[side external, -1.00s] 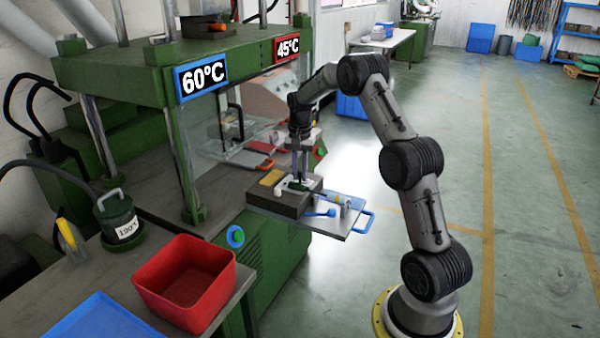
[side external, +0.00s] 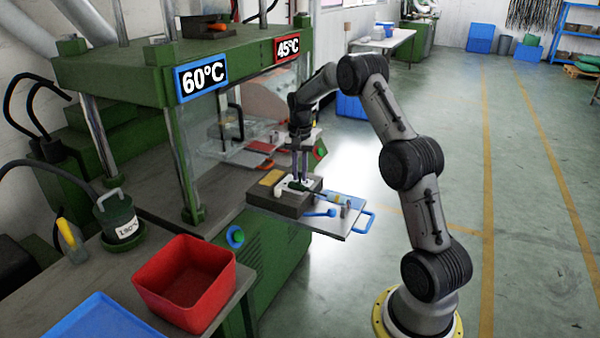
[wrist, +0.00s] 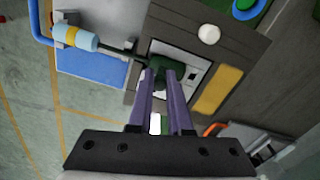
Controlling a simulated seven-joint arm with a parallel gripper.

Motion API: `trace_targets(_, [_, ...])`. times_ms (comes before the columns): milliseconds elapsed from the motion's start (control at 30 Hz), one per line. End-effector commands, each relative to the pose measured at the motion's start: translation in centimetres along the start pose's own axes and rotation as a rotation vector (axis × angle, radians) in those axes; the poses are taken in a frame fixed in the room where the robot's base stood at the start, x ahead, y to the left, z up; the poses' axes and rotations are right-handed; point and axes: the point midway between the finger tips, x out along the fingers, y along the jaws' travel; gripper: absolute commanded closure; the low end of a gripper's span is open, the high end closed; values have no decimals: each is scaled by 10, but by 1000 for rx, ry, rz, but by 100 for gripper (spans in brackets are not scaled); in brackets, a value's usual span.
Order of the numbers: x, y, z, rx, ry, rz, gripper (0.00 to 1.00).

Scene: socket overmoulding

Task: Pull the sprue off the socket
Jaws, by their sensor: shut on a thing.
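The dark green socket (wrist: 172,62) lies in the mould's pale cavity plate (wrist: 190,75). In the side view it is a small green shape (side external: 297,186) on top of the dark mould block (side external: 285,200). My gripper (wrist: 160,76) points down at it, with its two purple fingers meeting the green part. The jaws are shut on a small green piece there, seemingly the sprue. The fingertips hide most of it, and I cannot see where it joins the socket. In the side view my gripper (side external: 299,180) is directly above the mould.
A blue cylinder with a yellow band (wrist: 78,38) lies beside the mould, with a dark cable towards the socket. A white knob (wrist: 208,34) and a yellow pad (wrist: 218,90) are on the mould. The green press stands behind. A red bin (side external: 185,285) stands at the front left.

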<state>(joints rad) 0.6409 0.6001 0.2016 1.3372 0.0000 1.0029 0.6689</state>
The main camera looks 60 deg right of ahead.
Motion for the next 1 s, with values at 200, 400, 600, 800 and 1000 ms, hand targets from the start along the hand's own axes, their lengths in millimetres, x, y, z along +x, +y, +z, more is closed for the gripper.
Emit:
trace_targets(200, [-1,-1,0,0,2,-1,100])
trace_targets(400, [-2,-4,-1,0,3,-2,100])
trace_targets(600, [-5,-4,-1,0,3,-3,100])
trace_targets(800, [-18,-4,0,0,2,-2,100])
trace_targets(1000, [-32,-4,-1,0,2,-2,100])
